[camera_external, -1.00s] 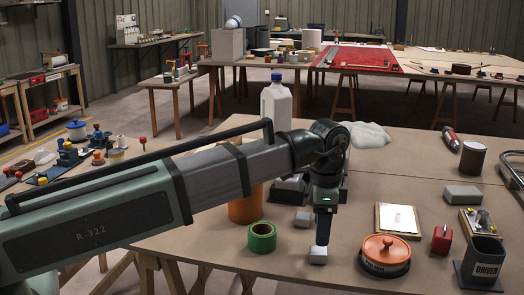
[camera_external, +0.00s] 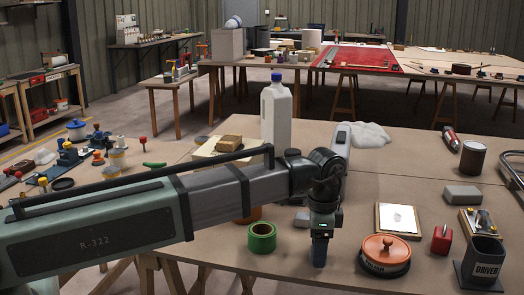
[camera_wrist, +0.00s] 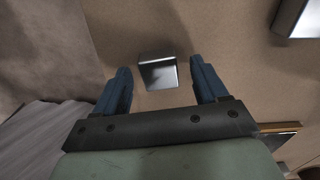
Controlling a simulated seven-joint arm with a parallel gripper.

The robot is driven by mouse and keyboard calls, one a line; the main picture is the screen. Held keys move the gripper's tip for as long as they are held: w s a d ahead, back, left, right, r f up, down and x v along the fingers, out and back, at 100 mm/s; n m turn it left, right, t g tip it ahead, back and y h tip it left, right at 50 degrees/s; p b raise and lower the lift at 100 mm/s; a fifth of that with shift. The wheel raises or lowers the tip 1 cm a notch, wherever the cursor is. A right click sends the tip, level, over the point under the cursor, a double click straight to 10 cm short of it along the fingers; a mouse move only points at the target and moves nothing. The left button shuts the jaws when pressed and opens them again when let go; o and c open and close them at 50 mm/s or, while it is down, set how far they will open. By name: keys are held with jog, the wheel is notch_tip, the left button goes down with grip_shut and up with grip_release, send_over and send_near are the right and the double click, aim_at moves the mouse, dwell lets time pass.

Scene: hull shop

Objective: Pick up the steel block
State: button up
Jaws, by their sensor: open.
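The steel block (camera_wrist: 157,72) is a small, shiny grey block lying on the brown bench top. In the wrist view it sits between the tips of my open gripper (camera_wrist: 160,68), with a gap on both sides. The block is hidden there by the fingers. Whether the fingertips touch the bench I cannot tell.
A green tape roll (camera_external: 262,238) stands left of my gripper. A small grey block (camera_external: 302,218) lies behind it.

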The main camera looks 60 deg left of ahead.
grip_shut()
dwell(0.6)
jog(key=shift+r, duration=0.2)
notch_tip(320, 180, up, 10)
jog(key=shift+f, duration=0.15)
dwell(0.4)
